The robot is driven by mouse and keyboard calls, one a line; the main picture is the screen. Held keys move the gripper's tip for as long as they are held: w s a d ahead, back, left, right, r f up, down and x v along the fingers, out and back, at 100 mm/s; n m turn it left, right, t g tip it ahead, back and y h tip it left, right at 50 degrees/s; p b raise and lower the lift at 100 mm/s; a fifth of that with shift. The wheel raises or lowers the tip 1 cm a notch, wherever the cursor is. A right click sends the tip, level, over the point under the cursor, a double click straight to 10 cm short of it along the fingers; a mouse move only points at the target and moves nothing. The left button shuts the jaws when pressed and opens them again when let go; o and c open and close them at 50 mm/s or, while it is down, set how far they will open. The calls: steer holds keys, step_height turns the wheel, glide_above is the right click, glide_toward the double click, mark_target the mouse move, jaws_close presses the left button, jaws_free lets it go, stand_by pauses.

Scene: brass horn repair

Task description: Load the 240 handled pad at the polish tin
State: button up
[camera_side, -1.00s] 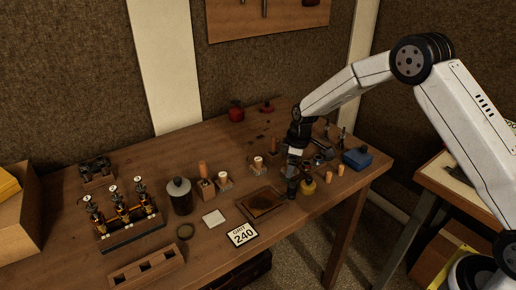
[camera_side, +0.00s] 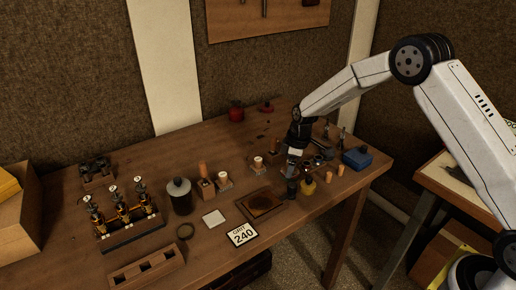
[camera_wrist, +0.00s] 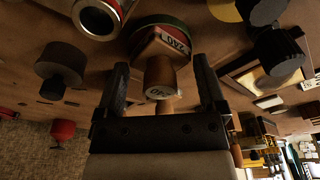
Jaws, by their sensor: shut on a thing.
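My gripper (camera_wrist: 160,90) has its two dark fingers on either side of a wooden handle with a pale marked end, part of the handled pad (camera_wrist: 160,78). The pad's wooden block carries a label that seems to read 240. A round red thing with a green rim (camera_wrist: 160,22) lies just beyond the block in the wrist view; I cannot tell whether the block touches it, or whether it is the polish tin. In the side view my gripper (camera_side: 290,172) is low over the table's right part, among small jars, and hides most of what it holds.
A yellow jar (camera_side: 308,188) stands close by, with a blue box (camera_side: 357,159) further right.

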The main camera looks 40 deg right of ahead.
mark_target(288, 161)
stand_by(0.5)
steer(key=shift+r, duration=3.5)
steer(key=s+a+m+h, duration=0.1)
steer(key=s+a+m, duration=0.1)
steer(key=s+m, duration=0.7)
steer(key=s+f, duration=0.1)
steer(key=s, duration=0.4)
steer(key=shift+s+t, duration=0.3)
steer(key=shift+s, duration=0.1)
